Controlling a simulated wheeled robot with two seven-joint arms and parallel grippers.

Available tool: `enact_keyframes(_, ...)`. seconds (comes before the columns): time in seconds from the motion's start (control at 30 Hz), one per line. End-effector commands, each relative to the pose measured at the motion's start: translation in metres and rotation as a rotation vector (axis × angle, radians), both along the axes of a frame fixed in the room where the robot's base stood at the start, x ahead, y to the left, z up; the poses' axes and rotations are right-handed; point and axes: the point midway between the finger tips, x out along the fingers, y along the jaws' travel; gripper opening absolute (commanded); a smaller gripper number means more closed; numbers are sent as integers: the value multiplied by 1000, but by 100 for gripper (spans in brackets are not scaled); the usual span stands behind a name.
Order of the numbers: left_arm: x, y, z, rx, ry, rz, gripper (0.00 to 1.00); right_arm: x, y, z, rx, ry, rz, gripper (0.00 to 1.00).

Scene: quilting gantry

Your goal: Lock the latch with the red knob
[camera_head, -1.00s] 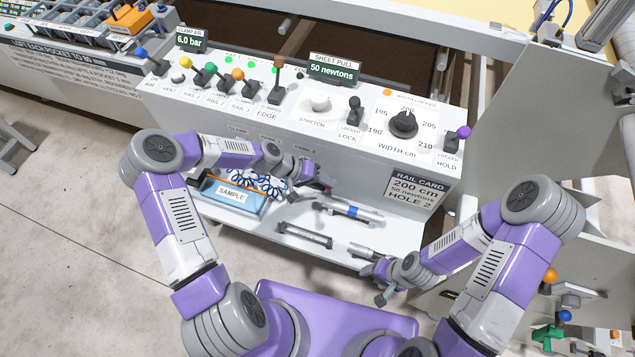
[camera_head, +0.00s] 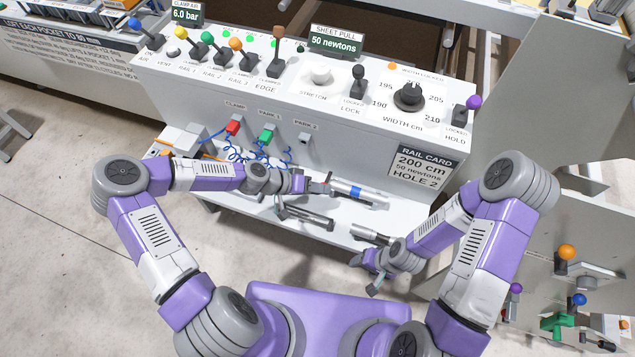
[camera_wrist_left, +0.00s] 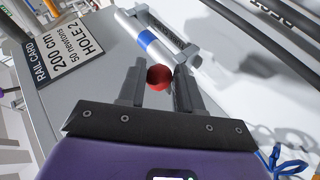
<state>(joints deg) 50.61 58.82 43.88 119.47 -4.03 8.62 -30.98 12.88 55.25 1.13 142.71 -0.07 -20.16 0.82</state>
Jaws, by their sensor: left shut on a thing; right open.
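The red knob (camera_wrist_left: 159,77) is a small round ball between the fingertips of my left gripper (camera_wrist_left: 157,84) in the left wrist view. The fingers are on either side of it, shut on it. The rest of the latch is hidden below the knob and fingers. In the head view my left gripper (camera_head: 322,187) is over the low shelf, left of the blue-banded cylinder; the knob is too small to make out clearly there. My right gripper (camera_head: 370,279) is open and empty, in front of the shelf's right end.
The blue-banded cylinder (camera_head: 358,193) and a dark-handled bar (camera_head: 305,216) lie on the shelf (camera_head: 260,207). Behind rises the white console (camera_head: 345,120) with levers and a rail card (camera_head: 425,168). Red (camera_head: 233,127) and green (camera_head: 267,136) couplings carry blue hoses. A panel with coloured knobs stands right.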

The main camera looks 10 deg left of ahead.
Motion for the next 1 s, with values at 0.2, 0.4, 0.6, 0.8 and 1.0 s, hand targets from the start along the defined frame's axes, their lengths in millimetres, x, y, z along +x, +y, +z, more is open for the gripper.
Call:
enact_keyframes(0.2, -7, -1, -19, -3, 4, -5, 0, 0, 0, -14, 0, 0, 0, 62)
enact_keyframes(0.4, -8, 1, -30, -12, -29, 1, 0, 0, 0, -25, 0, 0, 0, 62)
enact_keyframes(0.6, -8, 2, -36, -20, -95, 1, 0, 0, 0, -31, 0, 0, 0, 62)
enact_keyframes(0.8, -7, 4, -38, -22, -121, 5, 0, 0, 0, -33, 0, 0, 0, 62)
enact_keyframes(1.0, -6, 5, -38, -21, -126, 9, 0, 0, 0, -33, 0, 0, 0, 62)
